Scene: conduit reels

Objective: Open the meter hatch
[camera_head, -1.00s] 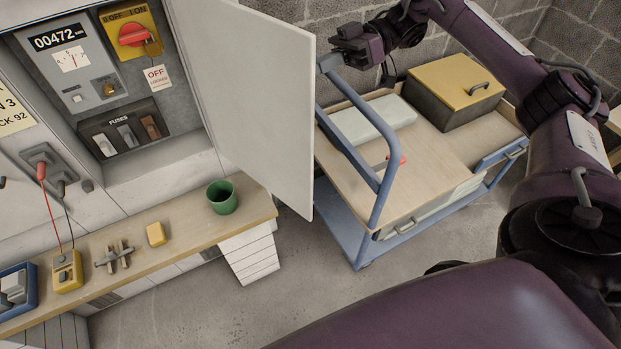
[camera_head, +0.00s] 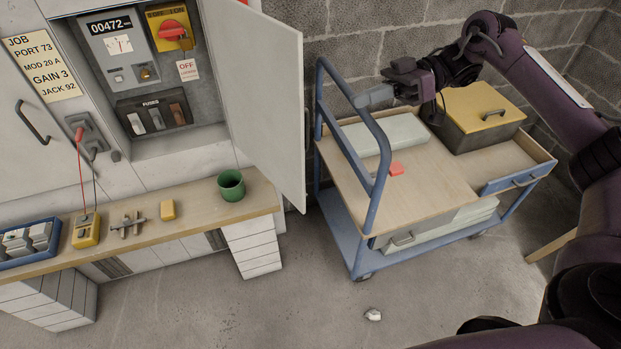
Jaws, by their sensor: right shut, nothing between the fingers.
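The meter hatch (camera_head: 268,105) is a pale door that stands swung wide open on the right side of the grey cabinet. Inside the cabinet show the counter and dial panel (camera_head: 118,45), a red rotary switch (camera_head: 172,30) on a yellow plate and a fuse block (camera_head: 152,117). My right gripper (camera_head: 362,98) is shut and empty, to the right of the hatch and apart from it, above the blue trolley. My left gripper is not in view.
The blue trolley (camera_head: 374,200) stands right of the hatch, carrying a yellow-lidded box (camera_head: 482,105) and a red block (camera_head: 396,169). A small white object (camera_head: 373,315) lies on the floor.

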